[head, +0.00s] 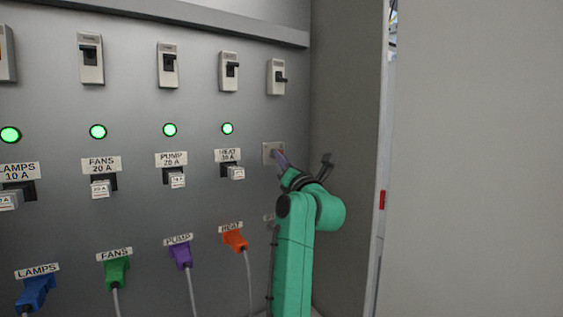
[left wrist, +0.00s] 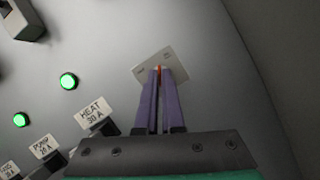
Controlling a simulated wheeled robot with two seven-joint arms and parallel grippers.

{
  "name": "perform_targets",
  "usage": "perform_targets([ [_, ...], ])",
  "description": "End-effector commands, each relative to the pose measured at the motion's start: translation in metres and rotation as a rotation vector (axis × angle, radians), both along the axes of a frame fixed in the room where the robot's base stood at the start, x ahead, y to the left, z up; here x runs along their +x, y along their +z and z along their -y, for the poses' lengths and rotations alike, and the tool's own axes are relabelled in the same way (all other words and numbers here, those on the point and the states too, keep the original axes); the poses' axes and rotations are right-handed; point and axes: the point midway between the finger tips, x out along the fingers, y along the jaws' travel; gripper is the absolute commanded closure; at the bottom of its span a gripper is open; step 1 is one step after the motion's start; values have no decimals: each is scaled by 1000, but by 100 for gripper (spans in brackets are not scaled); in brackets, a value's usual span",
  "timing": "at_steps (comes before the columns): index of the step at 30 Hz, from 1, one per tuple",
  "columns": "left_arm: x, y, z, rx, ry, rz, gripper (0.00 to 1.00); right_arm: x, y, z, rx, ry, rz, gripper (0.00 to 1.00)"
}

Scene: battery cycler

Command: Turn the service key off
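The service key (left wrist: 159,71) is a small red-orange piece on a pale square plate (left wrist: 178,62) in the left wrist view. The plate (head: 268,152) also shows in the head view, at the right end of the grey panel, right of the HEAT label. My left gripper (left wrist: 159,75) reaches up to the plate, its two purple fingers close together with the key's red edge between their tips. It looks shut on the key. In the head view the left gripper (head: 279,156) partly covers the plate, and the key is hidden. The plate's markings are too small to read. My right gripper is not in view.
Switches in pale housings (head: 229,71) line the panel top. Green lamps (head: 227,128) are lit below them, above labelled fuse blocks (head: 236,173) and coloured plugs with cables (head: 235,240). A side wall (head: 345,110) stands close right of the plate.

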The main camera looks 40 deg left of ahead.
Motion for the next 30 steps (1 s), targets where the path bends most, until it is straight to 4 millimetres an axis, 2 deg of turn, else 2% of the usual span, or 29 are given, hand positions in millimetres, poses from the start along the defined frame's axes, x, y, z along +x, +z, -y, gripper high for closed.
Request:
perform_targets([
  [8,2,-7,1,-47,-2,145,100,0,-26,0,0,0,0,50],
  [16,4,-6,2,-115,-1,374,100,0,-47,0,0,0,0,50],
  [22,6,-3,2,-171,2,553,100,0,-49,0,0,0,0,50],
  [30,8,0,3,-236,3,772,100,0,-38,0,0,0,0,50],
])
